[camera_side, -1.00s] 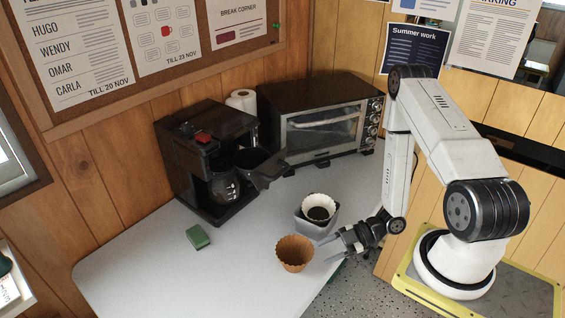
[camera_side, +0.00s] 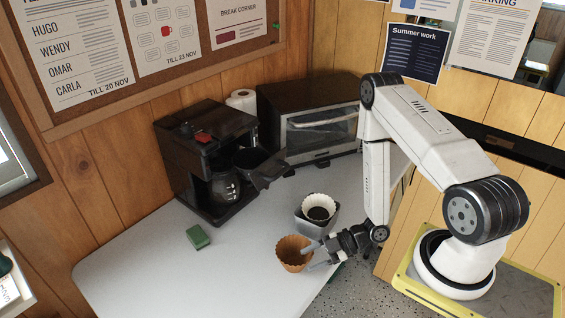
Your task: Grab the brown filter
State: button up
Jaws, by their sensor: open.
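The brown filter (camera_side: 291,256) is a fluted paper cup standing upright on the pale counter near its front edge. My gripper (camera_side: 313,257) is open at the right side of the brown filter. One finger overlaps the filter's right rim in the picture, and the other finger lies lower, by its right side. I cannot tell whether either finger touches it.
A grey container (camera_side: 314,226) with a white filter (camera_side: 319,206) holding dark contents stands just behind my gripper. A coffee maker (camera_side: 207,150) with an open basket and a toaster oven (camera_side: 318,125) stand at the back. A green sponge (camera_side: 198,237) lies left; counter around it is clear.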

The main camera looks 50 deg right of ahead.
jog(key=shift+w+a+f, duration=0.2)
jog(key=shift+w+a, duration=0.2)
jog(key=shift+a, duration=0.05)
dwell(0.3)
grip_shut()
